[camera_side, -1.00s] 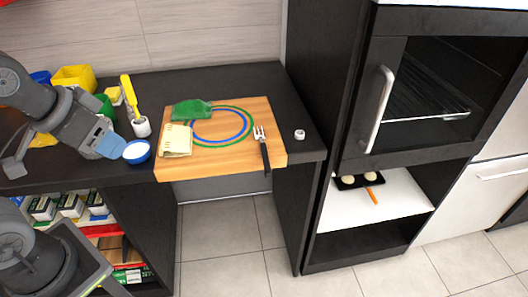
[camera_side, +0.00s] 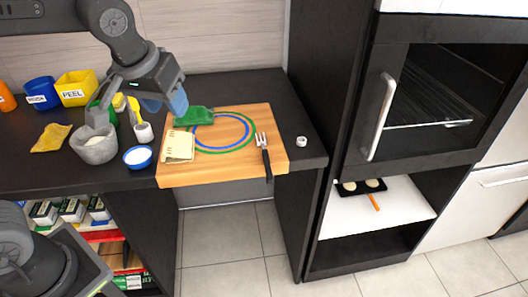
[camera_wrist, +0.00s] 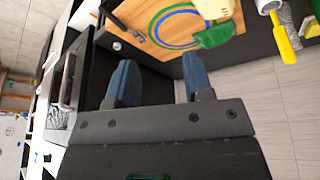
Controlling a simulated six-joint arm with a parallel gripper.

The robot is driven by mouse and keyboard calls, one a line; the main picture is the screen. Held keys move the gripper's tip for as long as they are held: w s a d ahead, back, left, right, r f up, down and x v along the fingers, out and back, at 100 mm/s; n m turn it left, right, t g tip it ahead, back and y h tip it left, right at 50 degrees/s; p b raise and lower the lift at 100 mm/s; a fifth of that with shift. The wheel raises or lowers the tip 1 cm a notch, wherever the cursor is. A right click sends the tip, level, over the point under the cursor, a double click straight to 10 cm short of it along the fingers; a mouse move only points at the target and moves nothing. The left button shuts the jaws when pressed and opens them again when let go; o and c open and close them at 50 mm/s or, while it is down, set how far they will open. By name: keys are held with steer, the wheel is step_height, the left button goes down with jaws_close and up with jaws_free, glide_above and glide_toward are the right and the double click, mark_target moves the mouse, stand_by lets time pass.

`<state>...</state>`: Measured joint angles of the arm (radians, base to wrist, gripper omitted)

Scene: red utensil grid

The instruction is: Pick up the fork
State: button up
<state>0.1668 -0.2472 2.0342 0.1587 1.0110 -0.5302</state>
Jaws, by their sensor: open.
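The fork (camera_side: 264,150) lies on the right part of the wooden board (camera_side: 215,175) in the side view. Its pale tines point to the back, and its black handle reaches the board's front edge. In the wrist view it seems to show only as a small dark and pale shape near the top left, hard to make out. My gripper (camera_side: 166,102) is raised over the back left of the board, well left of the fork. The wrist view shows its two blue fingers (camera_wrist: 160,80) spread apart with nothing between them.
A green cloth (camera_side: 193,116), a notepad (camera_side: 179,147) and a blue and green ring pattern are on the board. Left of it stand a blue bowl (camera_side: 138,157), a grey pot (camera_side: 94,145) and a yellow-handled brush (camera_side: 141,130). A small white ring (camera_side: 301,141) lies right of the board.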

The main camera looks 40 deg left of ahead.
steer(key=w+d+f+n+y, duration=0.1)
steer(key=w+d+f+n, duration=0.15)
steer(key=w+d, duration=0.45)
steer(key=n+g+y, duration=0.1)
steer(key=n+y, duration=0.1)
steer(key=n, duration=0.1)
glide_toward(265, 152)
steer(key=f, duration=0.1)
steer(key=w+a+f, duration=0.1)
steer(key=shift+w+a+f+h, duration=0.2)
steer(key=shift+f+h, duration=0.1)
steer(key=shift+f, duration=0.1)
steer(key=shift+x, duration=2.7)
steer(key=shift+s, duration=0.2)
jaws_close()
